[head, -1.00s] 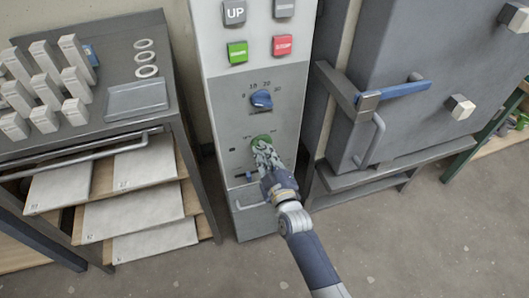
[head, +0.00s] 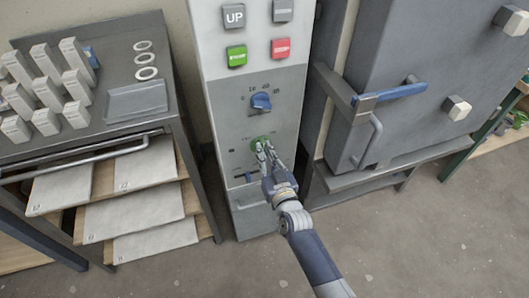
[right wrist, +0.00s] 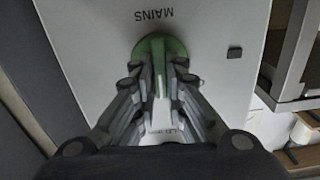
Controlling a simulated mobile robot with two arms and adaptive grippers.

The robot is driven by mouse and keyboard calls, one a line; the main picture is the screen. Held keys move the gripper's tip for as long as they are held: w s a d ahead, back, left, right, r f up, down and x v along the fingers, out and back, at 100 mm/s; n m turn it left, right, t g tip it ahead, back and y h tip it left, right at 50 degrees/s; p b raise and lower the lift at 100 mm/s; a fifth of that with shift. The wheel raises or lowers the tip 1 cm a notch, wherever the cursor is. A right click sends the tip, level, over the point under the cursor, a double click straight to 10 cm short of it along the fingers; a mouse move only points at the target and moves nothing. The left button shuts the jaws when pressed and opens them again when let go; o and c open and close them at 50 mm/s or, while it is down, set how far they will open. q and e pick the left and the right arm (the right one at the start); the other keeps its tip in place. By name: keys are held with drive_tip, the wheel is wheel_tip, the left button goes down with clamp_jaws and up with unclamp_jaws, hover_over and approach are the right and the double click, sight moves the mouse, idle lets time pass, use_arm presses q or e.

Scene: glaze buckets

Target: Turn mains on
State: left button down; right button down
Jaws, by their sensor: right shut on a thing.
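The green mains knob (head: 258,140) is on the lower grey part of the control panel. In the right wrist view the round green knob (right wrist: 161,52) sits beside the printed word MAINS, and its raised grip bar stands between my fingers. My right gripper (head: 264,149) is shut on this knob, with its fingers on both sides of the bar; it also fills the lower middle of the right wrist view (right wrist: 160,90). The fingers hide part of the knob and its markings. My left gripper is not in view.
Above the knob are a blue dial (head: 261,101), a green button (head: 236,55), a red button (head: 281,48) and an UP button (head: 233,16). A kiln with a blue-handled latch (head: 402,92) stands right. A rack with boards (head: 146,165) stands left.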

drive_tip(key=shift+d+f+m+b, duration=0.1)
drive_tip(key=shift+m+b, duration=0.15)
drive_tip(key=shift+m, duration=1.8)
drive_tip(key=shift+d+f+m+b, duration=0.1)
drive_tip(key=shift+m+b, duration=0.1)
drive_tip(key=shift+m, duration=1.85)
drive_tip(key=c, duration=1.6)
unclamp_jaws()
drive_tip(key=shift+c, duration=0.2)
drive_tip(key=v, duration=1.2)
